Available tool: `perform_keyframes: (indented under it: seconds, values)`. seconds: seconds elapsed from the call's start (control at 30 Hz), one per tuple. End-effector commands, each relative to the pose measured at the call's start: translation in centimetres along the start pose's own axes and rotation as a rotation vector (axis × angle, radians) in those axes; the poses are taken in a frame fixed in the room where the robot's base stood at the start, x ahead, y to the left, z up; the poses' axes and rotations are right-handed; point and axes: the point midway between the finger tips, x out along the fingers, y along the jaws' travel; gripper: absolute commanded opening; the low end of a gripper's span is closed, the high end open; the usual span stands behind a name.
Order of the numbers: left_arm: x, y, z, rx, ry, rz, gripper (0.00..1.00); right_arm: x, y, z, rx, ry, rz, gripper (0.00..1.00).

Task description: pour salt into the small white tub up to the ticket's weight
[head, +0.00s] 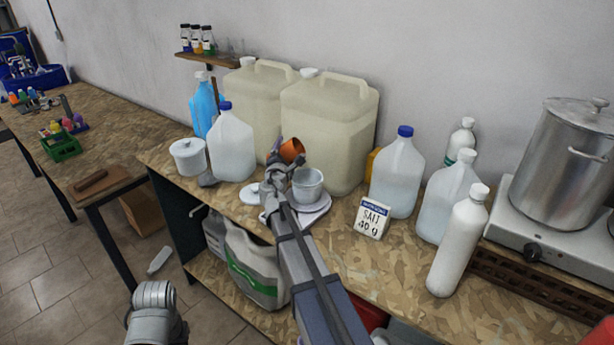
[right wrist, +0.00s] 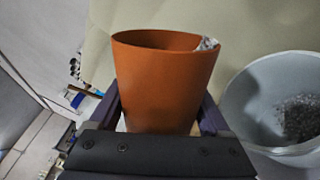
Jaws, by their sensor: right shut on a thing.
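My right gripper (head: 282,160) is shut on an orange cup (head: 291,149). The cup is tilted in the head view, its mouth toward the right, above and behind the small white tub (head: 307,186). In the right wrist view the cup (right wrist: 160,85) stands between the fingers, with whitish grains (right wrist: 207,44) at its rim on the tub's side. The tub (right wrist: 245,105) lies to the right there, with a patch of grains (right wrist: 300,118) inside. The tub stands on a pale scale (head: 312,213); I see no reading. The ticket (head: 371,217) reads "SALT 40 g". My left gripper is out of view.
Large cream canisters (head: 335,125) stand close behind the cup. A clear jug (head: 232,145) and a lidded white pot (head: 188,157) are to the left. Bottles (head: 397,178) and a steel pot (head: 560,155) on a hotplate are to the right.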

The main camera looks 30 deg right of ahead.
Motion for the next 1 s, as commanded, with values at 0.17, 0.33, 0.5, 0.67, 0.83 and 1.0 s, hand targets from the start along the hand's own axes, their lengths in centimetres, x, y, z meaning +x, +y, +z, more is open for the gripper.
perform_keyframes:
  seconds: [0.17, 0.33, 0.5, 0.67, 0.83, 1.0]
  values:
    - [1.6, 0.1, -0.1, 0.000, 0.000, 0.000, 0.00, 0.0, -1.4, -0.8, -0.174, 0.000, 0.000, 0.20]
    - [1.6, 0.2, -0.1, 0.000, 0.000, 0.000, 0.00, 0.1, -1.1, -1.4, -0.345, 0.001, 0.001, 0.20]
    - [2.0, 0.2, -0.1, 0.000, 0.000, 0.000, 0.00, 0.1, -0.7, -2.6, -0.514, 0.001, 0.001, 0.20]
    - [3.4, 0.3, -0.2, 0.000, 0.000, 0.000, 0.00, 0.0, -1.4, -4.2, -0.668, 0.000, 0.001, 0.20]
    - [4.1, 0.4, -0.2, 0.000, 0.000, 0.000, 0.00, 0.0, -1.5, -5.1, -0.802, 0.000, 0.000, 0.20]
    - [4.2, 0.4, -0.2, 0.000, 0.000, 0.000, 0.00, 0.0, -1.4, -5.5, -0.892, 0.000, 0.000, 0.20]
